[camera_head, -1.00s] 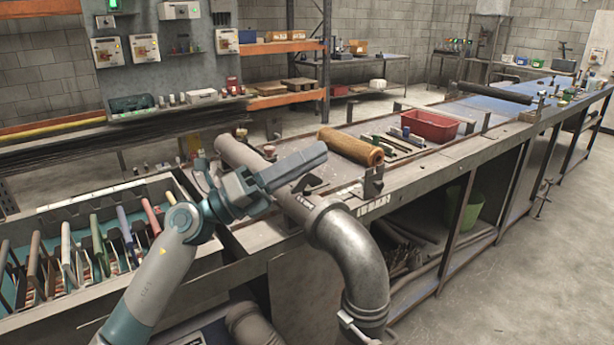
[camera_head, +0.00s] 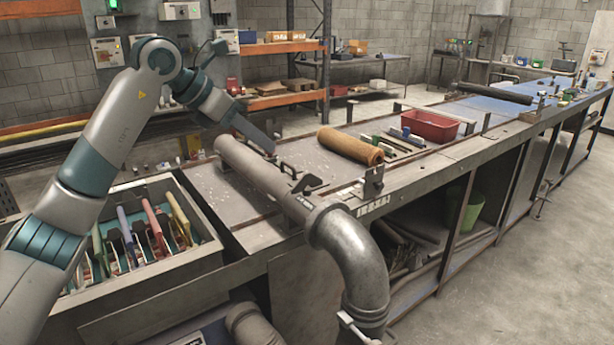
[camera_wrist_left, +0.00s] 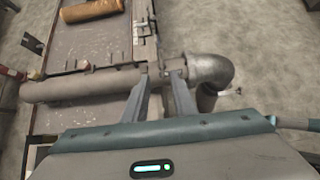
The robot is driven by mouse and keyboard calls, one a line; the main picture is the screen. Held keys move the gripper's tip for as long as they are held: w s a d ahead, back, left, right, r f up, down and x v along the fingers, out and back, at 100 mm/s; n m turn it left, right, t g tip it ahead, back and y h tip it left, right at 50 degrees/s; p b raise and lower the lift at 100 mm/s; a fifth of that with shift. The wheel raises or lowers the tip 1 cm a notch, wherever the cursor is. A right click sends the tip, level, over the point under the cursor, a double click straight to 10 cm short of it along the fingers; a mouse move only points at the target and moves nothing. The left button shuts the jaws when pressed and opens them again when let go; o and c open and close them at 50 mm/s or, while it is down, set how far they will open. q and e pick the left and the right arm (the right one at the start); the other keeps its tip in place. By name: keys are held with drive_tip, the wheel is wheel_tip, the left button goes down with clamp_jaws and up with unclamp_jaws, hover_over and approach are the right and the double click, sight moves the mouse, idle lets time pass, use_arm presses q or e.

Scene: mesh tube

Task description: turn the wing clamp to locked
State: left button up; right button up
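A long grey tube (camera_head: 262,182) lies on the bench and ends in a metal elbow (camera_head: 350,250). A small dark wing-like part (camera_head: 307,184), which looks like the wing clamp, stands on top near the elbow end. Its exact angle is too small to tell. My right gripper is not in view.
A dark handle (camera_head: 287,168) stands behind the tube. A brown roll (camera_head: 350,146) and a red bin (camera_head: 430,125) sit further right on the bench. A divided crate (camera_head: 200,222) of coloured tools is at front left. An upright bracket (camera_head: 373,182) stands near the bench edge.

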sight(307, 176)
use_arm(q)
drive_tip(key=shift+d, duration=0.1)
